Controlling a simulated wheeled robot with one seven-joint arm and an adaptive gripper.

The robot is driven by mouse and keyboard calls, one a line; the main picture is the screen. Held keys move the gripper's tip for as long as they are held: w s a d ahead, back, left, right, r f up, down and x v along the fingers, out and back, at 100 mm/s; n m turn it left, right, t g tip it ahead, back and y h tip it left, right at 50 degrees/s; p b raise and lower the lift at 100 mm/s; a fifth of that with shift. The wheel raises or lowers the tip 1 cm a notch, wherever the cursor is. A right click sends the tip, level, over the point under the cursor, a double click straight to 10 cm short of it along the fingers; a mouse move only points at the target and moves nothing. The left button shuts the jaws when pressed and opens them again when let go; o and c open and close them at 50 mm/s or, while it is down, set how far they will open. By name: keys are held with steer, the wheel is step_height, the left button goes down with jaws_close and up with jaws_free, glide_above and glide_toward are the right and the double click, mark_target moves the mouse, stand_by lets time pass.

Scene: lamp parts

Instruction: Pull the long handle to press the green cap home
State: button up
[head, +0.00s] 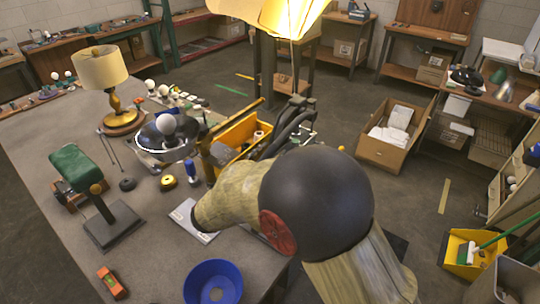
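A green padded block (75,165) rests on a reddish-brown base at the left of the grey table; I cannot tell whether it is the green cap. A long brownish-yellow bar (236,118) slants up beside a yellow bin, possibly the long handle. My arm, with a large black joint, covers the table's right side. My gripper (293,122) seems to be the dark linkage by the yellow bin, partly behind my arm. Its opening and any contact with the bar are unclear.
A cardboard box (383,156) stands on the floor at right.

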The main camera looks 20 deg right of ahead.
steer(key=shift+c, duration=0.7)
jaws_close()
stand_by(0.4)
